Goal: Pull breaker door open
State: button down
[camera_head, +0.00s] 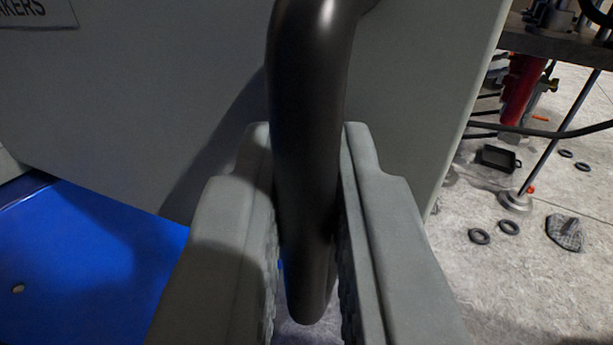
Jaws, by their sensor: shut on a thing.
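The breaker door (130,100) is a grey panel that fills the upper left and middle of the view, with part of a label (38,12) ending in "KERS" at its top left. A thick black handle (312,120) stands out from it and runs down the middle of the picture. My gripper (308,215) is shut on the handle, one grey finger on each side of it. The handle's lower end shows between the fingers. The door's right edge shows, slanting down toward the lower middle. The fingers hide part of the door's lower area.
A blue surface (90,270) with a small hole lies below the door at left. At right is a speckled floor (560,290) with black rings (479,236), a small black tray (498,158), a crumpled cloth (565,232) and a stand's round foot (515,201). Machinery stands at the upper right.

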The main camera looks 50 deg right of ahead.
jog(key=shift+s+a, duration=0.2)
jog(key=shift+a, duration=1.8)
jog(key=c, duration=1.6)
grip_release()
